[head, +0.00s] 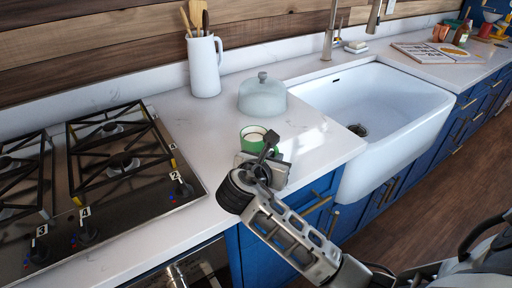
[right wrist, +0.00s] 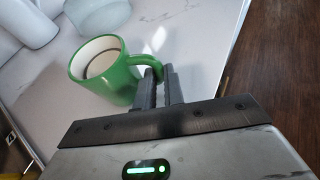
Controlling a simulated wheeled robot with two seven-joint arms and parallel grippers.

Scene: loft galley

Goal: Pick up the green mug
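The green mug (head: 247,145) is near the counter's front edge, between the stove and the sink. It is white inside. The right wrist view shows the mug (right wrist: 117,83) upright, its handle toward my right gripper (right wrist: 159,74). The two dark fingers are close together, with the handle in the narrow gap at their tips. In the head view my right gripper (head: 270,143) covers part of the mug's right side. I cannot tell whether the mug's base touches the counter. My left gripper is not in view.
A glass dome (head: 262,97) stands behind the mug, with a white pitcher (head: 204,67) of utensils farther back. The gas stove (head: 185,197) is on the left and the white sink (head: 385,85) on the right. Bare countertop (head: 195,130) lies left of the mug.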

